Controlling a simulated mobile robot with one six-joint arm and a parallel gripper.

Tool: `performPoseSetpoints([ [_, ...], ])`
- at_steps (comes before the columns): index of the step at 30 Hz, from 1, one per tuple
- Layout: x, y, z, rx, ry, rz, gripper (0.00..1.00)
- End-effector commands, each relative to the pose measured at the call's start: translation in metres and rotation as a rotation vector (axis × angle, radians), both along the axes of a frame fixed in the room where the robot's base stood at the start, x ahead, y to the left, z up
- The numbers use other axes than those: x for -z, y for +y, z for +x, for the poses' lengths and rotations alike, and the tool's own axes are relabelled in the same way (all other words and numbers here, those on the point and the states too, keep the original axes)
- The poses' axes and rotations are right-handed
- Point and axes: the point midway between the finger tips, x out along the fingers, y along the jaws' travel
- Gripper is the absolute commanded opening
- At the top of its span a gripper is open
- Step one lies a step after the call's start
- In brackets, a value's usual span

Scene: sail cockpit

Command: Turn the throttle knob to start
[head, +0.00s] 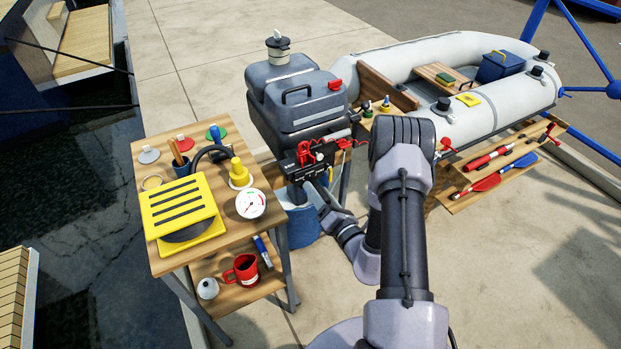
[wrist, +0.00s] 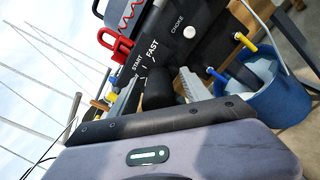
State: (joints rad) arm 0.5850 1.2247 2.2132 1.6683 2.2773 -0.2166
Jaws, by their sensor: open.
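The throttle knob (wrist: 158,90) is a black cylinder on the motor's black control panel (wrist: 185,55), below the white words START and FAST in the wrist view. My gripper (wrist: 158,96) is open, with one pale finger on each side of the knob. I cannot tell whether either finger touches it. In the head view my gripper (head: 316,192) reaches up to the front of the control panel (head: 303,172) on the grey outboard motor (head: 300,95). The knob cannot be made out there. Its exact pointing direction is unclear.
A white choke knob (wrist: 189,32) and a red clip (wrist: 115,46) are on the panel near my fingers. A blue bucket (wrist: 268,98) stands below right. A wooden table (head: 158,262) with a yellow bilge-pump-like box is left, an inflatable boat (head: 395,62) behind right.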

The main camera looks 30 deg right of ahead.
Motion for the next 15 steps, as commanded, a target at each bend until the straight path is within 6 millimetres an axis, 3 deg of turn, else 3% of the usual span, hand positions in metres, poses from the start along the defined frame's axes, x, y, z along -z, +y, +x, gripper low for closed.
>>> performPoseSetpoints([
  [11,0.0,0.0016,0.0008,0.004,0.001,-0.001,0.56],
  [15,-0.0001,0.0017,0.0008,0.003,0.0,-0.001,0.3],
])
